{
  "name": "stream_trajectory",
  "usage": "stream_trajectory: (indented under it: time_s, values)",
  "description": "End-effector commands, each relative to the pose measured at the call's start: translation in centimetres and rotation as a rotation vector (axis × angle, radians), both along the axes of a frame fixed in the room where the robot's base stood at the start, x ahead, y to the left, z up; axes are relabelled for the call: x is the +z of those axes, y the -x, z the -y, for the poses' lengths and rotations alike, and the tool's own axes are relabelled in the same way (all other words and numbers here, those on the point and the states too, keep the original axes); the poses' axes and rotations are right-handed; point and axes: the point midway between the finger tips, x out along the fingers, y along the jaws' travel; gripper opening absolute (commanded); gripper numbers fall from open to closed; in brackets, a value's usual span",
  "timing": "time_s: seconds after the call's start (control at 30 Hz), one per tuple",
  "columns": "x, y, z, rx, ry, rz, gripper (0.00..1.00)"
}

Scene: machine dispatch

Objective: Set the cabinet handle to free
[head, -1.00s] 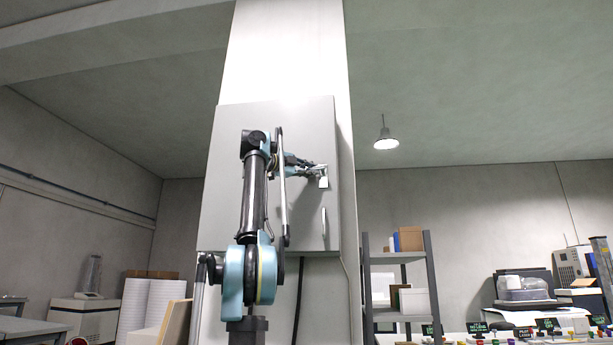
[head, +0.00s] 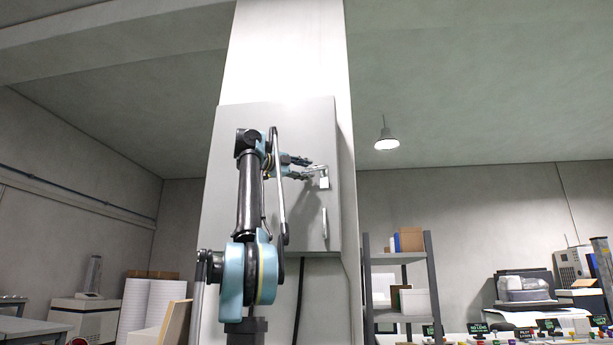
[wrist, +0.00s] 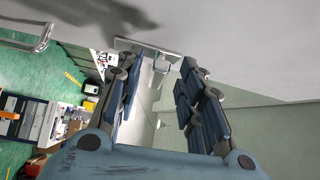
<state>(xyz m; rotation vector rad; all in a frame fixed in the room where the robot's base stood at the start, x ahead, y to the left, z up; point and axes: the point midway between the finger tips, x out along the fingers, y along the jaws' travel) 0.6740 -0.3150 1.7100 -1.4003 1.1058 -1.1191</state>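The grey cabinet (head: 265,205) hangs on a pale column with its door shut. Its handle (head: 324,222), a vertical silver bar, is low on the door's right side; in the wrist view a silver bar handle (wrist: 42,38) shows at upper left. Above it a metal hasp (head: 318,168) carries a hanging padlock-like piece (head: 324,183). The wrist view shows the hasp plate (wrist: 133,44) and the hanging piece (wrist: 161,64) beyond the fingers. My gripper (head: 308,168) is open and empty just left of the hasp; its fingers (wrist: 159,72) are spread wide. I cannot tell whether they touch anything.
A dark cable (head: 299,295) hangs below the cabinet. A shelf rack (head: 428,270) with boxes and a bench with small coloured items stand at right. White rolls (head: 155,300) and a machine stand at left. The space in front of the door's lower part is clear.

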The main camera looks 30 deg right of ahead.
Motion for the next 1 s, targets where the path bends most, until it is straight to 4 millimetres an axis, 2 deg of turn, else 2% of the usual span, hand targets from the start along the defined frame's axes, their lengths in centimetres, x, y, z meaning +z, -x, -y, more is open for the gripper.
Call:
stream_trajectory:
  time_s: [0.3, 0.6, 0.8, 1.0]
  values:
    - [-0.4, 0.5, -4.3, 0.004, 0.000, 0.001, 0.35]
    - [-0.7, 1.0, -7.6, 0.004, -0.001, 0.000, 0.35]
    - [-0.8, 1.2, -8.7, 0.002, -0.001, 0.000, 0.35]
    - [-0.9, 1.2, -9.0, 0.001, -0.001, 0.000, 0.35]
